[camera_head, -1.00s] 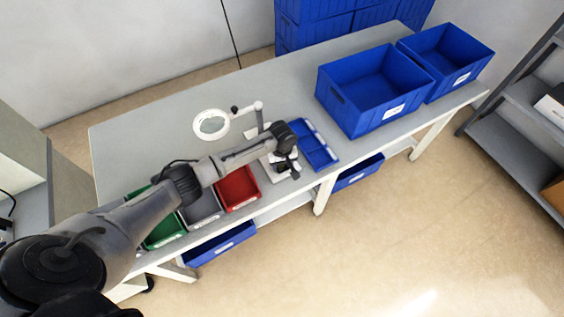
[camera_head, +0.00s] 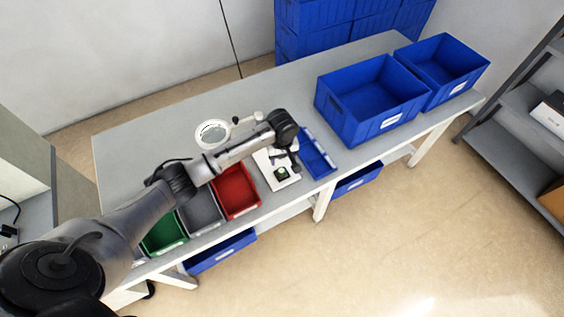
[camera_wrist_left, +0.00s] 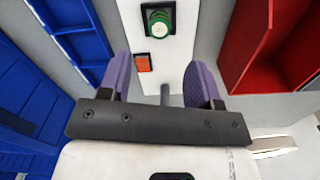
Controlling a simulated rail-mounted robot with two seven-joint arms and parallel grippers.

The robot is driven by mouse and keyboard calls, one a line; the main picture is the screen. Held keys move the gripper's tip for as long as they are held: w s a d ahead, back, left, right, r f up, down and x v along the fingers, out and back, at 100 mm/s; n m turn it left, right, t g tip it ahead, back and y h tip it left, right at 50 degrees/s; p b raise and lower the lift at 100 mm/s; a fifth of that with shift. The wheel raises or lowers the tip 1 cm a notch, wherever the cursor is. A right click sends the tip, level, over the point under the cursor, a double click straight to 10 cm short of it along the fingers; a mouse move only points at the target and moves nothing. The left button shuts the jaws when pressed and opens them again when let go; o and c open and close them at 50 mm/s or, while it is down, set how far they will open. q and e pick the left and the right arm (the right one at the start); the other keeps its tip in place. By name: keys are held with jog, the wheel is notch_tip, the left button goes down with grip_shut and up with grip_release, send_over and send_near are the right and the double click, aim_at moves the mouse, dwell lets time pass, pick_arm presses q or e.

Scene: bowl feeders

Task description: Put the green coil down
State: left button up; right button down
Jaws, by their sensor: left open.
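The green coil (camera_head: 281,173) sits on a white base plate (camera_head: 268,162) on the table, between the red bin and the blue tray. In the left wrist view the coil (camera_wrist_left: 158,22) shows a pale round top with green around it. My left gripper (camera_wrist_left: 158,78) is open, with its two purple fingers spread and nothing between them. The coil lies beyond the fingertips, apart from them. In the head view the left gripper (camera_head: 292,160) hangs beside the coil. An orange-red square (camera_wrist_left: 142,62) is on the plate near the coil. My right gripper is not in view.
A red bin (camera_head: 237,210), a grey bin (camera_head: 203,230) and a green bin (camera_head: 165,248) line the front edge. A blue divided tray (camera_head: 326,170) is right of the plate. A ring magnifier (camera_head: 212,134) stands behind. Large blue crates (camera_head: 352,124) fill the table's right end.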

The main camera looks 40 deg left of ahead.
pick_arm(q)
jog(key=shift+r, duration=1.25)
jog(key=s+d+f+m+t+h, duration=0.1)
jog(key=s+d+f+m, duration=0.25)
jog(key=s+d, duration=0.35)
jog(key=s+d+f+m+t, duration=0.1)
jog(key=s+d+f+m, duration=0.3)
jog(key=s, duration=0.5)
jog(key=s+r+m, duration=0.2)
jog(key=s+r, duration=0.1)
jog(key=s, duration=0.5)
jog(key=s+r+m+t, duration=0.1)
jog(key=s+r+m, duration=0.2)
jog(key=s, duration=0.5)
jog(key=shift+d+r+t+y, duration=0.2)
jog(key=shift+d+t+y, duration=0.1)
jog(key=shift+d+y, duration=0.1)
jog(key=shift+m, duration=0.25)
